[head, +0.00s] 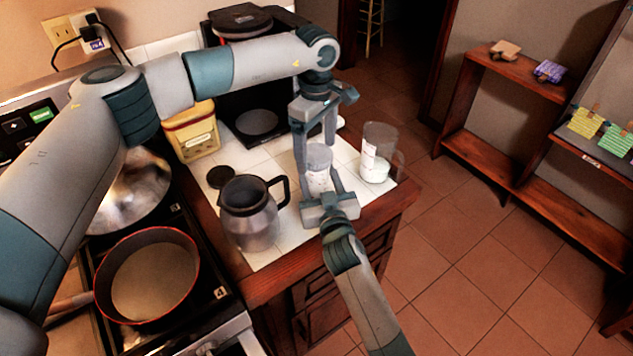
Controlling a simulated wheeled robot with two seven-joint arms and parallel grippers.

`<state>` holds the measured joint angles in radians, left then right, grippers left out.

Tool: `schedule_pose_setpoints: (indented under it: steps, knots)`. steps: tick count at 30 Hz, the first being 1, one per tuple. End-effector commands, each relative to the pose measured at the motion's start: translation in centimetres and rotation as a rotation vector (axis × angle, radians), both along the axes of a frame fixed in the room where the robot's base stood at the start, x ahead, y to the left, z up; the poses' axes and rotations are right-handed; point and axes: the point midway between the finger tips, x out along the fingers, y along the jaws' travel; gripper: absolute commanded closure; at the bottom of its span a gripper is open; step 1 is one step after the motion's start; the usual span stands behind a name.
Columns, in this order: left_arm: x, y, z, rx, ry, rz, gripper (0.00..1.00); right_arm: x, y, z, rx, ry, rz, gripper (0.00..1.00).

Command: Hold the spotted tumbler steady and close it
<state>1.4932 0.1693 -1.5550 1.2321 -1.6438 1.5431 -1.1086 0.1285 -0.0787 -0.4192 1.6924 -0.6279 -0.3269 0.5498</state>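The spotted tumbler (318,168), a pale cup with small dark marks, stands upright on the white-tiled counter. My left gripper (315,146) comes down from above with its fingers apart, on either side of the tumbler's upper part. I cannot tell whether they press on it. My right gripper (321,184) reaches in from the front, low down, with one finger on each side of the tumbler; it looks shut on it. The fingers partly hide the tumbler, and I cannot make out whether its top is closed.
A clear jug with white contents (375,170) stands close to the right, near the counter edge. A steel carafe (250,225) and a dark round lid (220,177) are to the left. A yellow canister (192,135) and black coffee maker (256,122) stand behind. A red-rimmed pan (150,283) sits on the stove.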

Motion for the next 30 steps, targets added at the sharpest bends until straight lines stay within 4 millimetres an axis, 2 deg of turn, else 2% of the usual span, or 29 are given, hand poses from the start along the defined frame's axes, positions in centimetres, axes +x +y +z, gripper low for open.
schedule_pose_setpoints:
  steps: [8, 21, 30]
  knots:
    - [0.0, 0.0, 0.1, 0.000, 0.000, 0.002, 0.21, 0.0, -0.1, -0.1, -0.003, 0.002, -0.001, 1.00]
    - [0.0, 0.0, 4.1, 0.000, -0.001, 0.002, 0.21, 0.0, 0.0, -0.1, -0.002, 0.001, -0.001, 1.00]
    - [0.0, 0.0, 4.5, -0.001, -0.001, 0.003, 0.21, 0.0, -0.1, -0.1, -0.002, 0.001, -0.001, 1.00]
